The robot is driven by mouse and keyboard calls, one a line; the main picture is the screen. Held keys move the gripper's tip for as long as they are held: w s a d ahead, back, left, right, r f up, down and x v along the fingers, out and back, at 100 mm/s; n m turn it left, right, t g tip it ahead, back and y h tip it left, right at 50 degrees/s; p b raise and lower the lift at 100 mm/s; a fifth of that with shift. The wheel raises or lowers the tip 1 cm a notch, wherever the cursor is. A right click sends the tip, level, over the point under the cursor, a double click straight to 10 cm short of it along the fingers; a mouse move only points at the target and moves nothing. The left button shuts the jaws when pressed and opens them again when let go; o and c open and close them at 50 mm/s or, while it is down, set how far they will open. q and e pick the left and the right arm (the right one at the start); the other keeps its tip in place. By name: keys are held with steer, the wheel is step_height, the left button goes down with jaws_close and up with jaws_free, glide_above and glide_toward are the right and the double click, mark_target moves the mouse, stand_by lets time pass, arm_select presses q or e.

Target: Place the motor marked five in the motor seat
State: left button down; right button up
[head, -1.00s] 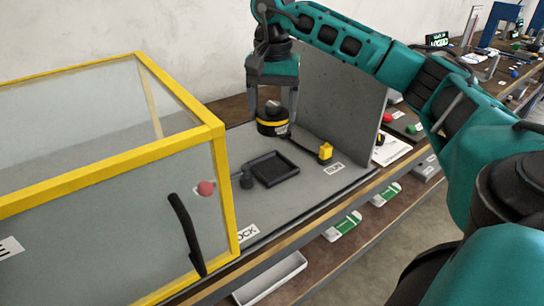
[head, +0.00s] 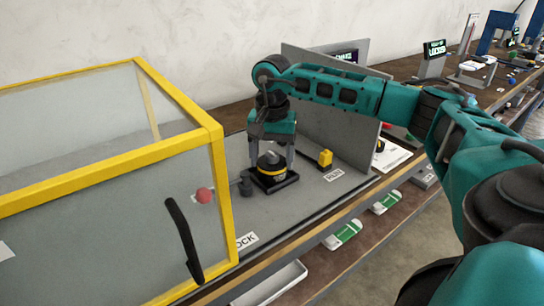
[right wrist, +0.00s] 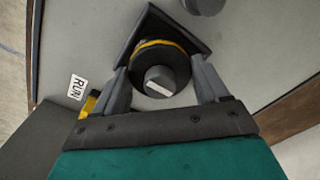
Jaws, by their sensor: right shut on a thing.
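The motor (head: 270,168) is a black cylinder with a yellow band and a grey shaft on top. It sits upright at the square black motor seat (head: 288,184), inside its raised rim as far as I can tell. My right gripper (head: 271,160) is shut on the motor from above, one finger on each side. In the right wrist view the motor (right wrist: 160,70) is between the fingers, with the seat's corner (right wrist: 150,12) beyond it. No number on the motor is readable. My left gripper is not in view.
A yellow switch block (head: 325,158) stands near the RUN label (head: 334,175). A dark knob (head: 246,187) is left of the seat. A yellow-framed clear guard (head: 222,180) with a black handle (head: 184,240) stands left. A grey upright panel (head: 340,120) rises behind.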

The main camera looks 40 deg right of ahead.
steer(key=o, duration=1)
steer(key=shift+f, duration=0.15)
steer(key=o, duration=0.5)
step_height(320, 180, up, 12)
steer(key=p, duration=0.1)
steer(key=shift+r, duration=0.2)
